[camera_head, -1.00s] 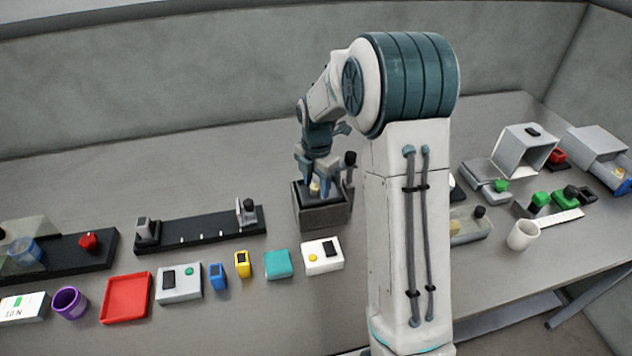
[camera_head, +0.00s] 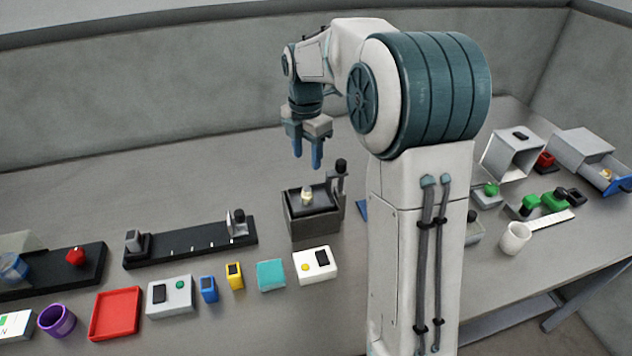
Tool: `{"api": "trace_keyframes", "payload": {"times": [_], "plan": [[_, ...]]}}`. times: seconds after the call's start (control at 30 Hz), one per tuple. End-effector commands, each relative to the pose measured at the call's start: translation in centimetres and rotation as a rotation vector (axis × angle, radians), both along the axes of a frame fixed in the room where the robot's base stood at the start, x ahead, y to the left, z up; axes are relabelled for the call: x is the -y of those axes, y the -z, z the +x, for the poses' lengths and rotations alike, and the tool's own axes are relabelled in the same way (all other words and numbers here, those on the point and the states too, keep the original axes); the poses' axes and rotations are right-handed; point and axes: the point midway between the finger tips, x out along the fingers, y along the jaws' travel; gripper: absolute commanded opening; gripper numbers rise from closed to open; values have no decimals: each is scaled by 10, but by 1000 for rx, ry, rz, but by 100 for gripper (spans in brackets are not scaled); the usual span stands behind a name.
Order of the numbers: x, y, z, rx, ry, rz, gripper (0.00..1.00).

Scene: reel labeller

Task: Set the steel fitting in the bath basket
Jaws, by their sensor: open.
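My gripper (camera_head: 307,164) is open and empty, raised above the dark grey bath box (camera_head: 312,222). Its blue fingers point down. A small pale, cream-coloured fitting (camera_head: 307,195) stands upright on the dark top of the box, below my gripper and apart from it. I cannot tell whether a basket surrounds its base. A post with a black knob (camera_head: 341,166) rises at the box's right rear side.
A black rail (camera_head: 190,244) lies left of the box. In front are a white box (camera_head: 315,265), a teal block (camera_head: 271,275), a yellow block (camera_head: 235,276) and a red tray (camera_head: 116,314). A white mug (camera_head: 515,238) stands at the right. My arm hides part of the table.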

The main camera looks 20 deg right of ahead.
Motion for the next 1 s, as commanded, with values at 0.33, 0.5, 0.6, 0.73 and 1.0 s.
{"api": "trace_keyframes", "payload": {"times": [0.33, 0.5, 0.6, 0.73, 1.0], "plan": [[-3, -26, -66, 74, 497, -6, 46], [-4, -33, -107, 117, 813, 18, 46], [-4, -33, -132, 139, 1000, 40, 46], [-3, -31, -163, 163, 1243, 81, 46], [-3, -17, -225, 182, 1730, 193, 46]]}}
